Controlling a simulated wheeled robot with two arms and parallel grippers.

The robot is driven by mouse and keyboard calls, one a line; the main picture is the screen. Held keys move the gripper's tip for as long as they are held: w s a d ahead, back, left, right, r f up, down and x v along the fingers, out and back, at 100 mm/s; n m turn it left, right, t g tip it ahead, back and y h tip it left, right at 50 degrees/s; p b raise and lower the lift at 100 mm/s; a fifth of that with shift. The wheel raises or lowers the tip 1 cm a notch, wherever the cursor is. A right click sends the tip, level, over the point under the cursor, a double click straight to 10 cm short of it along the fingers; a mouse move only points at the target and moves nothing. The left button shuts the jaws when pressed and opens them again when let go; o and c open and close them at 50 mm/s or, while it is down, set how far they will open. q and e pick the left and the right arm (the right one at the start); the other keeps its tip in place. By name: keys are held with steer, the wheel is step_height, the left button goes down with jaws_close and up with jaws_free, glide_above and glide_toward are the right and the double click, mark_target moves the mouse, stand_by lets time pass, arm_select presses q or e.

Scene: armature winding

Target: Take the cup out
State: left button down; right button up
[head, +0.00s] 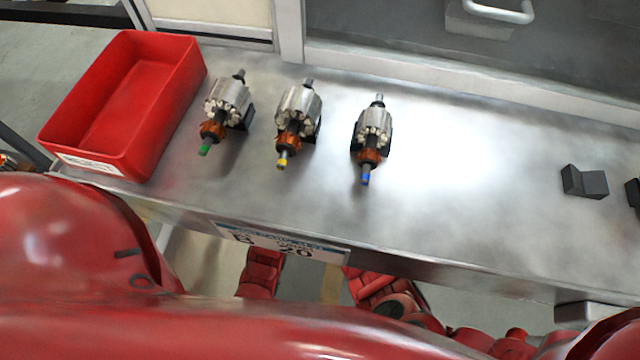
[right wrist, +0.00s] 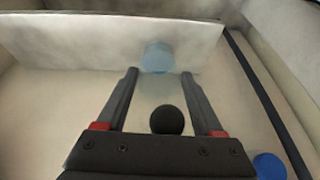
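In the right wrist view, my right gripper (right wrist: 160,74) is open, with its two black fingers apart. A light blue, see-through round thing (right wrist: 158,56), perhaps the cup, shows just beyond and between the fingertips, against a pale panel (right wrist: 70,42). Gaps show between it and both fingers. A darker blue round thing (right wrist: 268,166) lies at the lower right, outside the fingers. A black round shape (right wrist: 167,120) shows between the fingers; I cannot tell what it is. No cup shows in the head view. My left gripper is not in view.
In the head view, a metal table (head: 470,200) bears an empty red bin (head: 150,100) and three armatures with green (head: 228,100), yellow (head: 298,110) and blue (head: 374,128) tips. A dark block (head: 584,181) stands at the right. The table between is clear.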

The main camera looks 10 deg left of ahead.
steer(key=c, duration=0.8)
steer(key=shift+r, duration=0.15)
